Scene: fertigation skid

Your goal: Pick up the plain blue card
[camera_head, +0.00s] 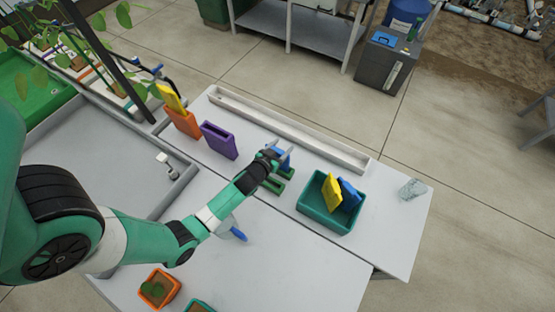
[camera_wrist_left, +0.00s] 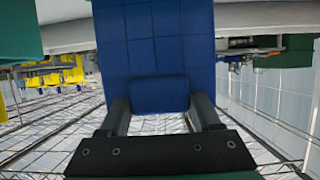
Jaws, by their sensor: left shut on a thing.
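My left gripper (camera_head: 281,153) is over the table and shut on a blue card (camera_head: 284,163). In the left wrist view the blue card (camera_wrist_left: 155,45) stands large in front of the palm, with its narrower tab between the two fingers (camera_wrist_left: 160,112). Faint lines cross its face there. A green holder (camera_head: 277,185) is just below the gripper; I cannot tell whether the card still touches it. Another blue card (camera_head: 349,193) leans in the teal bin (camera_head: 325,220) beside a yellow card (camera_head: 332,192). My right gripper is not in view.
A long pale trough (camera_head: 290,128) runs behind. A clear cup (camera_head: 412,188) is at the right. An orange pot (camera_head: 160,289) is in front.

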